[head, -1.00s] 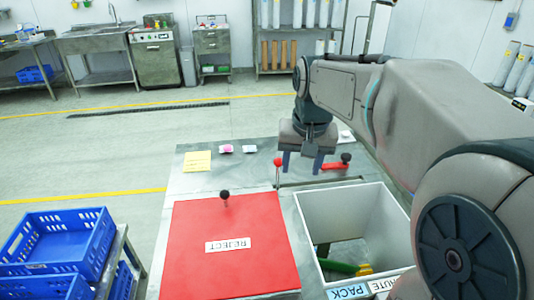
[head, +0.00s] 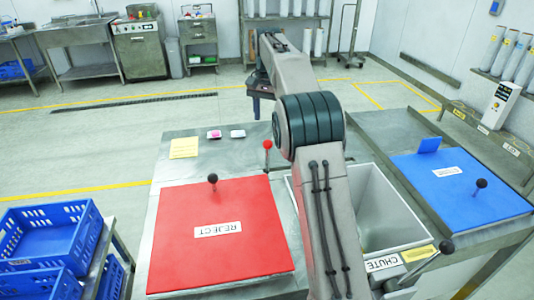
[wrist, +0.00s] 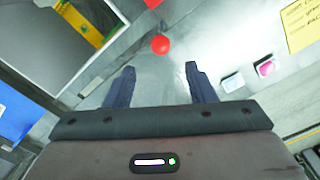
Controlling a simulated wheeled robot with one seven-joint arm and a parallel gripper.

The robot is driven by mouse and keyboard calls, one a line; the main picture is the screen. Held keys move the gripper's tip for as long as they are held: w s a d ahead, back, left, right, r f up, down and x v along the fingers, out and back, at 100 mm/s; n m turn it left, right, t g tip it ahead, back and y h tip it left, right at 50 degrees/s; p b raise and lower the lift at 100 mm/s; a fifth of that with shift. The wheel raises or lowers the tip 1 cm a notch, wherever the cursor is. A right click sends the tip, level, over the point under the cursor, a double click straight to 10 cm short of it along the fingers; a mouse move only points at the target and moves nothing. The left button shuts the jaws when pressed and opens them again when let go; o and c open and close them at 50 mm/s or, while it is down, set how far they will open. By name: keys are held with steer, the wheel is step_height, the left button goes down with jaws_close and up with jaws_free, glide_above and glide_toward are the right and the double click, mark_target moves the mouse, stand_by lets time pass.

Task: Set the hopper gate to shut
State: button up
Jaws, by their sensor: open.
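A red ball knob (head: 267,145) stands on the steel table behind the red REJECT lid; it also shows in the wrist view (wrist: 160,44). I cannot tell whether it belongs to the hopper gate. My gripper (head: 262,105) is open and empty beyond the knob in the head view. In the wrist view my gripper (wrist: 160,82) points toward the table, with the knob ahead of and between its fingertips, apart from them. A black-knobbed lever (head: 446,246) stands by the CHUTE label (head: 383,264). My arm hides part of the table and the white open bin (head: 400,195).
The red REJECT lid (head: 190,260) has a black knob. A blue lid (head: 450,200) with a black knob lies on the right table. A yellow note (head: 184,148) and two small buttons lie at the back left. Blue crates (head: 50,235) stand at left.

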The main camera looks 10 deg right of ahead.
mark_target(267, 151)
step_height(267, 151, down, 14)
steer(key=shift+b, duration=0.5)
steer(key=shift+c, duration=0.3)
jaws_close()
steer(key=d+p, duration=1)
steer(key=d, duration=2.1)
steer(key=shift+d+r, duration=0.15)
steer(key=shift+d, duration=0.15)
